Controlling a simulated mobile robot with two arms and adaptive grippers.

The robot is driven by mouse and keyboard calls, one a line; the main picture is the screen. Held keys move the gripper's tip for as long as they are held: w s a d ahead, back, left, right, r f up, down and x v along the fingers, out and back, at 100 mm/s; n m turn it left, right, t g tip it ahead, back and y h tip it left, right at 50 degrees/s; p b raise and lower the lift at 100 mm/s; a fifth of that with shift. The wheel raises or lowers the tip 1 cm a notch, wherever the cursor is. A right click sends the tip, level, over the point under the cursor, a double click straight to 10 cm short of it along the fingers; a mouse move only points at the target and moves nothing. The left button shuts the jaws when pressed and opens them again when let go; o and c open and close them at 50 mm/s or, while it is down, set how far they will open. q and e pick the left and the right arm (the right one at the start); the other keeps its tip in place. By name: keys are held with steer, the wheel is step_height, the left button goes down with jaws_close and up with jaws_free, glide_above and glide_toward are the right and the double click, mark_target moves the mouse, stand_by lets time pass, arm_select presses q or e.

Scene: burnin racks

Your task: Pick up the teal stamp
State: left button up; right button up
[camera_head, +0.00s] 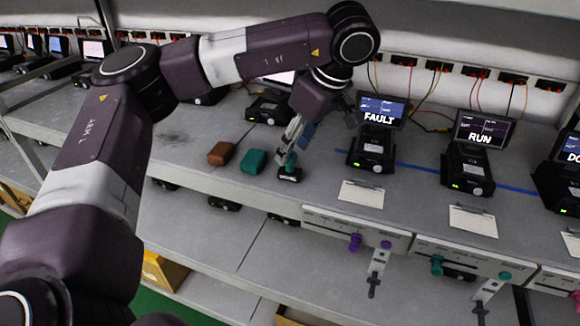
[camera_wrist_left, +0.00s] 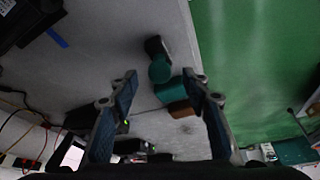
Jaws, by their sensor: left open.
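The teal stamp (camera_head: 290,163) stands on the grey shelf, with a teal handle on top and a dark base. My left gripper (camera_head: 297,137) is open and empty just above the stamp, partly covering its handle. In the left wrist view, the stamp (camera_wrist_left: 159,68) appears between and beyond the two open fingertips (camera_wrist_left: 159,76); I see no contact. My right gripper is not in view.
A teal block (camera_head: 254,161) and a brown block (camera_head: 221,153) lie left of the stamp. A device reading FAULT (camera_head: 373,145) stands to the right, with a white card (camera_head: 361,194) before it. The shelf's front edge is close.

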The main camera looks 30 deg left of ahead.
mark_target(291, 154)
arm_select(q)
steer(key=x, duration=0.3)
steer(key=shift+a+f+p, duration=0.2)
steer(key=shift+f+p, duration=0.05)
steer(key=shift+p, duration=0.15)
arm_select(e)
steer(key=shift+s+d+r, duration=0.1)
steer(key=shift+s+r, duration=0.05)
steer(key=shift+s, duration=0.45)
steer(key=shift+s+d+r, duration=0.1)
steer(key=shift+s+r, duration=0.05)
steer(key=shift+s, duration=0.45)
arm_select(q)
steer(key=shift+d, duration=0.1)
steer(key=c, duration=0.8)
jaws_close()
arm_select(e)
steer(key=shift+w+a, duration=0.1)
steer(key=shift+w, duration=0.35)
